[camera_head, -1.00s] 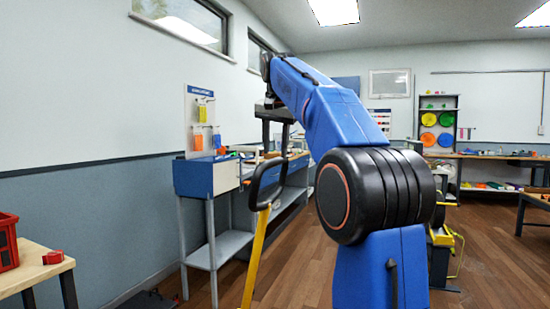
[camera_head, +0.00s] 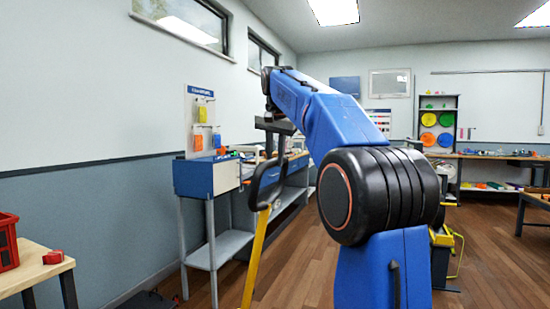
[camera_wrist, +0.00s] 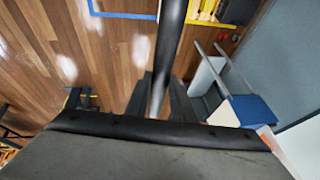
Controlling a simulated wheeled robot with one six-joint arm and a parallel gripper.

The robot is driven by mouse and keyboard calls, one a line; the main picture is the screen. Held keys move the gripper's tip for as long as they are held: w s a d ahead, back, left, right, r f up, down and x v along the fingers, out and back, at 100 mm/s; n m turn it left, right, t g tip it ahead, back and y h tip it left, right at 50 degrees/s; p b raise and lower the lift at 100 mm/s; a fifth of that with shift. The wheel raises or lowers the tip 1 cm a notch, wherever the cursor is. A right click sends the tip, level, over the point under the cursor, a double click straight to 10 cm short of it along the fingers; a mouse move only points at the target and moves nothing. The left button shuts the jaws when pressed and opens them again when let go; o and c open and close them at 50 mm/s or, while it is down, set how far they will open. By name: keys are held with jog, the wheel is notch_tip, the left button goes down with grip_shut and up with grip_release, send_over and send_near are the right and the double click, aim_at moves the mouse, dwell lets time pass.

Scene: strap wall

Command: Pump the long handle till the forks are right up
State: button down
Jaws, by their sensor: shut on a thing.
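The long handle has a yellow shaft (camera_head: 255,258) topped by a black loop grip (camera_head: 256,190). It stands left of my arm, leaning slightly right towards its top. My gripper (camera_head: 278,150) points down at the upper part of the loop and is shut on it. In the wrist view the black bar of the grip (camera_wrist: 170,40) runs between my dark fingers (camera_wrist: 160,95). Yellow parts (camera_wrist: 213,12) show at the top edge of the wrist view, maybe of the truck's body. I cannot make out the forks in either view.
A blue-fronted workbench (camera_head: 207,177) stands along the left wall behind the handle. A wooden table (camera_head: 32,268) with a red crate (camera_head: 7,243) is at the near left. Wooden floor (camera_head: 310,250) is open between the benches. A blue line (camera_wrist: 122,15) marks the floor.

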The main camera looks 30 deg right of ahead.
jog(key=shift+s, duration=0.1)
jog(key=s+d+f+t+y, duration=0.1)
jog(key=s+d+f, duration=0.45)
jog(key=s, duration=0.25)
jog(key=s+d+f+m+t+y, duration=0.1)
jog(key=s+d+f+t, duration=0.1)
jog(key=s+d+f, duration=0.4)
jog(key=s+d+f+t, duration=0.1)
jog(key=s+d+f, duration=0.1)
jog(key=s+d, duration=0.65)
jog(key=s+d+f+t+y, duration=0.1)
jog(key=s+d+f, duration=0.3)
jog(key=f, duration=0.5)
jog(key=s+d+f+t+y, duration=0.1)
jog(key=s+d+f, duration=0.3)
jog(key=s+f, duration=0.5)
jog(key=s+d+f+m+t, duration=0.1)
jog(key=s+d+f, duration=0.4)
jog(key=s+f, duration=0.2)
jog(key=shift+f+t+y, duration=0.4)
jog(key=shift+f, duration=0.5)
jog(key=c, duration=1.5)
grip_release()
jog(key=shift+d+f, duration=0.1)
jog(key=shift+c, duration=0.2)
